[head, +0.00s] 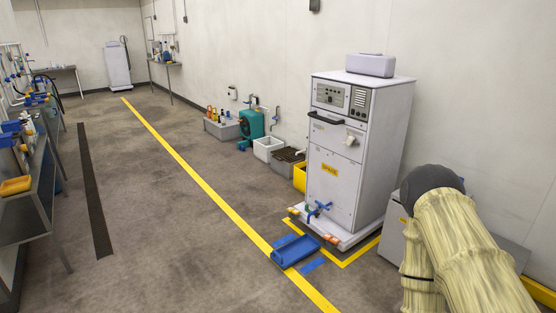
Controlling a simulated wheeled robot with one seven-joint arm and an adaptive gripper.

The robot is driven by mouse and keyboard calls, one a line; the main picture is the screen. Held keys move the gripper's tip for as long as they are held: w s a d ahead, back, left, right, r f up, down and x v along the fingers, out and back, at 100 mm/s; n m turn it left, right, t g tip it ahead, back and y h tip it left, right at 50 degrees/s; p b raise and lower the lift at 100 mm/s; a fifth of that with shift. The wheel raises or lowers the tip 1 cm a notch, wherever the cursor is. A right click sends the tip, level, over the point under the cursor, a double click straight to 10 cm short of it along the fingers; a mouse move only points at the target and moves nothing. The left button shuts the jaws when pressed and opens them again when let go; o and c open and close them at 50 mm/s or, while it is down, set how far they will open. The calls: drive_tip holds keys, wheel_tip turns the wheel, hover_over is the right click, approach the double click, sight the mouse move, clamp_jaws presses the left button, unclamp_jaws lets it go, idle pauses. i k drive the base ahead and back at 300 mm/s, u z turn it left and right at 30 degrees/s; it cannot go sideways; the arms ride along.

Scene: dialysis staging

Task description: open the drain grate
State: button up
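A long, narrow dark strip (93,190) that looks like the drain grate is set in the floor at the left. It runs from the near left toward the far wall, left of the yellow floor line. It looks flush with the floor and closed, though its slots are too small to make out. My arm shows at the lower right, bent, with a pale yellowish cover and a dark joint. My gripper is not in view, and nothing of mine is near the strip.
A white machine (336,170) stands at the right with a blue tray (296,250) on the floor before it. Several bins and a teal unit (251,124) line the wall. A metal bench (43,190) borders the left. Floor between strip and yellow line (190,157) is clear.

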sight(290, 151)
drive_tip(key=u, duration=0.3)
drive_tip(key=i, duration=1.15)
drive_tip(key=u, duration=0.6)
drive_tip(key=i, duration=1.65)
drive_tip(key=u, duration=0.3)
drive_tip(key=i, duration=1.65)
drive_tip(key=z, duration=0.25)
drive_tip(key=i, duration=1.65)
drive_tip(key=z, duration=1.2)
drive_tip(key=i, duration=1.5)
drive_tip(key=z, duration=1.15)
drive_tip(key=i, duration=0.5)
drive_tip(key=z, duration=0.1)
